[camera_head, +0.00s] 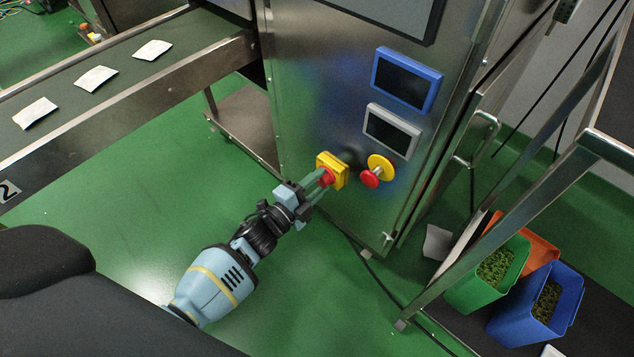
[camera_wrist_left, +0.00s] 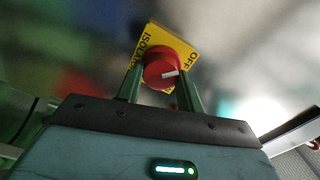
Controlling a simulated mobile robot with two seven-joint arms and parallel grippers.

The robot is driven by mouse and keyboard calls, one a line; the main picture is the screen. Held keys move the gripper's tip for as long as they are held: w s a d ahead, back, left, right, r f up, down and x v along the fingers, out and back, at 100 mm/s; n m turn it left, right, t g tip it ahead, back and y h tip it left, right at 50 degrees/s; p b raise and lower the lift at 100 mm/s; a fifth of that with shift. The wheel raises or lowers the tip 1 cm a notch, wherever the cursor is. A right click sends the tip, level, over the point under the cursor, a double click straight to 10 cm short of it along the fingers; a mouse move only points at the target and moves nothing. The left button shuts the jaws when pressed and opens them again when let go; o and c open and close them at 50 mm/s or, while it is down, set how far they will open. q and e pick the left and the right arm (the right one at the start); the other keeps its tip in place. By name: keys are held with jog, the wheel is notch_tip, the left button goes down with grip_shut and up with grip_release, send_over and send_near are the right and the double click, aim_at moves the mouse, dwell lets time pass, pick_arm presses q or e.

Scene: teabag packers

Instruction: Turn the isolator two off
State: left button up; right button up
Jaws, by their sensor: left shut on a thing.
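The isolator is a red knob (camera_head: 326,177) on a yellow square plate (camera_head: 335,165) on the front of the steel cabinet. My left gripper (camera_head: 322,181) is shut on the red knob, with its green fingers on either side. In the left wrist view the red knob (camera_wrist_left: 163,68) sits between the fingertips, and its white mark points right, towards the "OFF" side. The yellow plate (camera_wrist_left: 180,43) shows the words "ISOLA…" and "OFF"; the rest is hidden. My right gripper is not in view.
A red emergency button (camera_head: 370,178) on a yellow disc sticks out right of the isolator. Two small screens (camera_head: 406,80) sit above. A conveyor (camera_head: 120,95) with white teabag packets runs at left. Green, blue and orange bins (camera_head: 490,290) stand at lower right. Green floor (camera_head: 150,220) is open.

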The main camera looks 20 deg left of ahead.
pick_arm(q)
jog(key=o, duration=1)
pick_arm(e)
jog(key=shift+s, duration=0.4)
pick_arm(q)
jog(key=p+v, duration=0.2)
jog(key=v, duration=0.6)
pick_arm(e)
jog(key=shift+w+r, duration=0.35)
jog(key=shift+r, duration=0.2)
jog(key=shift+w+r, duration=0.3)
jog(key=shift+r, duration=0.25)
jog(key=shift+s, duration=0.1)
